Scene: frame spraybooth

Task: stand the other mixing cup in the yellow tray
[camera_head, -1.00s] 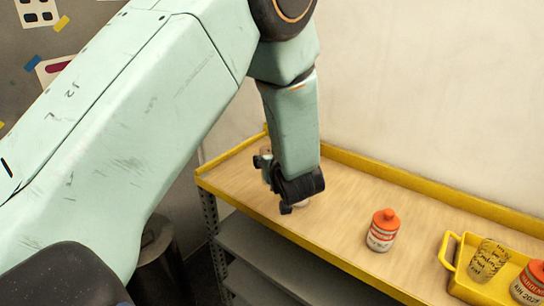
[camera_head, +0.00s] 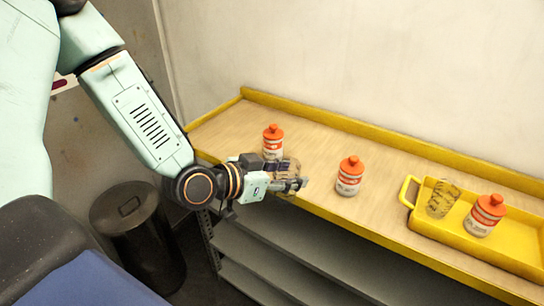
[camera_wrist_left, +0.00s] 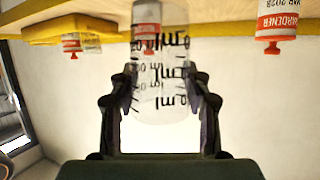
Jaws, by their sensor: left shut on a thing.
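My left gripper (camera_head: 294,182) is shut on a clear mixing cup (camera_head: 288,167) at the front edge of the yellow-rimmed shelf. In the left wrist view the cup (camera_wrist_left: 160,75), with black printed markings, sits between the two fingers (camera_wrist_left: 160,100). In the head view the fingers hide part of it. The yellow tray (camera_head: 411,193) lies on the shelf to the right, apart from the gripper. Another mixing cup (camera_head: 442,198) stands in it, left of an orange-capped hardener bottle (camera_head: 484,216). My right gripper is not in view.
An orange-capped bottle (camera_head: 349,177) stands on the shelf between the gripper and the tray. Another bottle (camera_head: 273,142) stands just behind the gripper. The yellow rim (camera_head: 390,158) runs along the wall. A dark bin (camera_head: 133,230) stands on the floor at left.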

